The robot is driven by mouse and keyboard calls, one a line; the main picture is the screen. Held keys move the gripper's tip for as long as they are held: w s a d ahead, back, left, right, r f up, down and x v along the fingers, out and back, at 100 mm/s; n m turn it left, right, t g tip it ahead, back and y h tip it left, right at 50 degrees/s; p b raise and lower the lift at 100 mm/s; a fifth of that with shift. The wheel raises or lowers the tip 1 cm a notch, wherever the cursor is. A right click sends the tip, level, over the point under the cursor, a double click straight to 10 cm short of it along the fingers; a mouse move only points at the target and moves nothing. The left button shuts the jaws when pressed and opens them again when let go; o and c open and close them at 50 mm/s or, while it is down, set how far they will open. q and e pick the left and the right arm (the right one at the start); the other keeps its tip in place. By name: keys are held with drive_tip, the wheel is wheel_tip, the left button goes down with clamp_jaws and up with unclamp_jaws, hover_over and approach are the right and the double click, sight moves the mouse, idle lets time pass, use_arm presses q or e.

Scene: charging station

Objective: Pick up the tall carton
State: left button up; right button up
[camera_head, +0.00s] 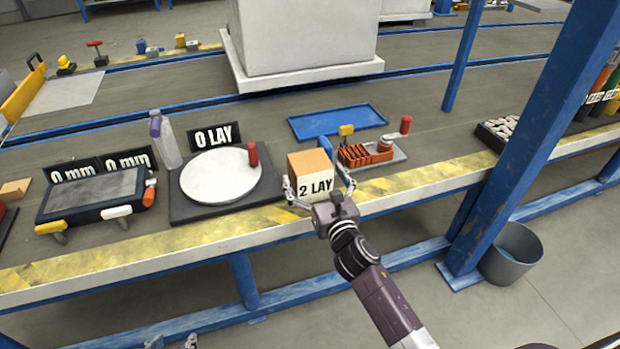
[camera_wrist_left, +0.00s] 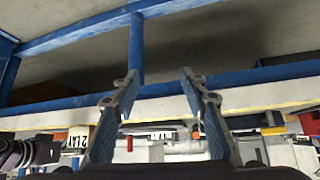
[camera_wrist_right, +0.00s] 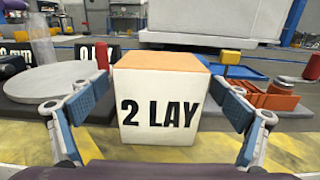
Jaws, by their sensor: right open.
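The carton (camera_head: 304,164) is a box with a pale front marked "2 LAY" and an orange-brown top. It stands upright near the front edge of the workbench, and fills the middle of the right wrist view (camera_wrist_right: 160,110). My right gripper (camera_head: 313,178) is open, with one finger on each side of the carton.
Left of the carton are a round white plate (camera_head: 218,178) on a dark base and a clear bottle (camera_head: 168,145). Right of it is an orange rack (camera_head: 365,153) with a red-topped handle. A blue tray (camera_head: 335,122) lies behind. A blue post (camera_head: 535,135) stands right.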

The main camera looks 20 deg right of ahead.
drive_tip(key=w, duration=0.3)
drive_tip(key=shift+f, duration=0.1)
drive_tip(key=shift+s, duration=0.1)
drive_tip(key=c, duration=1.4)
use_arm(q)
drive_tip(key=w+r+t, duration=0.1)
drive_tip(key=w+d+r+t, duration=0.1)
drive_tip(key=w, duration=0.1)
drive_tip(key=shift+w+r, duration=0.1)
drive_tip(key=shift+r, duration=0.1)
use_arm(e)
drive_tip(key=shift+c, duration=0.8)
drive_tip(key=shift+r, duration=0.2)
